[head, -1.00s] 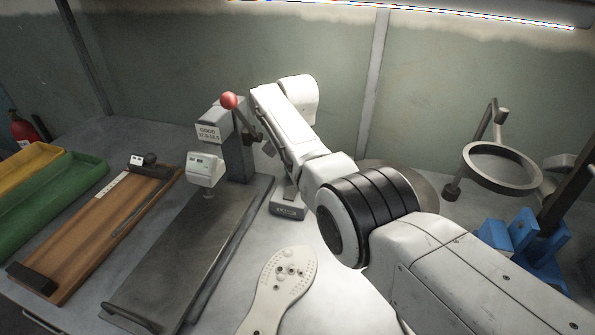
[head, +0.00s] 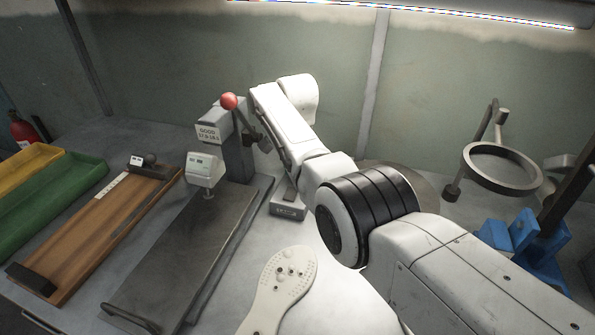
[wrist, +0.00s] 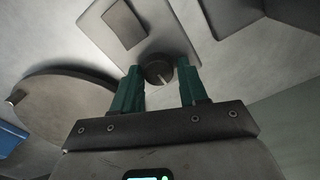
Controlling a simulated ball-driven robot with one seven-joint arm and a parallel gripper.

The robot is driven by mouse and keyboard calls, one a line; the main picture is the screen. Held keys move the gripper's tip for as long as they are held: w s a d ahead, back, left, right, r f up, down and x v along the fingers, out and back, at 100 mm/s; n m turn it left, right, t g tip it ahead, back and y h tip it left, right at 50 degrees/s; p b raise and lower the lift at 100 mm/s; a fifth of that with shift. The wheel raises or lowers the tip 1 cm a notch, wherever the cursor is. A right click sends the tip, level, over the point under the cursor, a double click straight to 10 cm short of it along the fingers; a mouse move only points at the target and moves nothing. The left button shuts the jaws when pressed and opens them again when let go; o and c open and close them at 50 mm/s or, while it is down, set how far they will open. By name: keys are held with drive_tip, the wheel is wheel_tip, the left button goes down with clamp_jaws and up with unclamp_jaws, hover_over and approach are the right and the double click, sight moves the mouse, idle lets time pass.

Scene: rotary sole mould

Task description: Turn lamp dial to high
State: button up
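The dial (wrist: 158,70) is a small dark round knob with a pale pointer mark, in the wrist view. It sits by the edge of a grey plate (wrist: 165,30). My gripper (wrist: 160,75) has two green fingers, one on each side of the dial. The fingers are apart, with a narrow gap showing between each and the knob, so it does not look gripped. In the head view my arm covers the dial, and my gripper is mostly hidden there. Which setting the pointer marks cannot be read.
A red-knobbed press (head: 229,101) with a gauge (head: 205,168) stands left of my arm. A pale sole (head: 284,283) lies in front. A ring-topped stand (head: 502,187) and blue blocks (head: 518,229) are at the right. A round grey disc (wrist: 68,108) lies left of the dial.

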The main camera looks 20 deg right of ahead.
drive_tip(key=o, duration=0.3)
drive_tip(key=shift+s, duration=0.1)
wheel_tip(320, 180, up, 11)
drive_tip(key=shift+f, duration=0.15)
idle(0.4)
idle(0.4)
